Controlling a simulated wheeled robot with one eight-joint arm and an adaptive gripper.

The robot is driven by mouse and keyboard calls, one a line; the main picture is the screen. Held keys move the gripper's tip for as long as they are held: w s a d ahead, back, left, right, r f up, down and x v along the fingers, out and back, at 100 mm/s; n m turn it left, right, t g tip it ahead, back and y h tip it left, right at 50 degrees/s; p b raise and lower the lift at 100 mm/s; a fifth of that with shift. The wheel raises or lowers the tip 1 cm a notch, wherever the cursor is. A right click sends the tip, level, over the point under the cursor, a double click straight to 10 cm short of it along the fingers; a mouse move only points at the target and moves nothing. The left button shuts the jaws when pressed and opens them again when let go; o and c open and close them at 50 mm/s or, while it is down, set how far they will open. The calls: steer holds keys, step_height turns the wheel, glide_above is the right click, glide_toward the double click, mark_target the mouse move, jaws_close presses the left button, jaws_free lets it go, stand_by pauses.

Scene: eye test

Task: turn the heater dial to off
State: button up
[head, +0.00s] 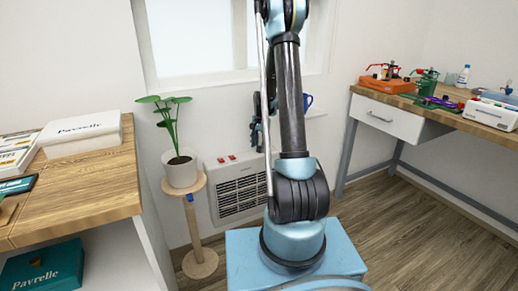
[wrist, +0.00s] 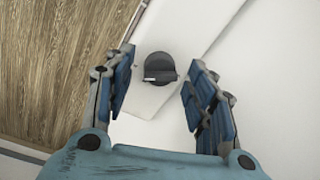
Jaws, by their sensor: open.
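The white heater (head: 236,190) stands low against the wall in the head view, partly behind my arm. It has a dark front grille and small red parts on top. In the wrist view a dark round dial (wrist: 160,66) sits on a pale panel, and its light pointer mark is toward the left. I cannot make out the dial in the head view. My gripper (wrist: 160,72) is open, with one blue-padded finger on each side of the dial and a visible gap on both sides. In the head view my gripper (head: 257,122) is mostly hidden by my arm.
A potted plant (head: 180,170) on a round wooden stand (head: 197,232) is just left of the heater. A wooden desk (head: 90,175) is at left, a workbench (head: 400,117) with tools at right. Floor is clear at right.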

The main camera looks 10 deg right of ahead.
steer(key=shift+f, duration=0.65)
steer(key=c, duration=1.1)
steer(key=shift+a, duration=0.15)
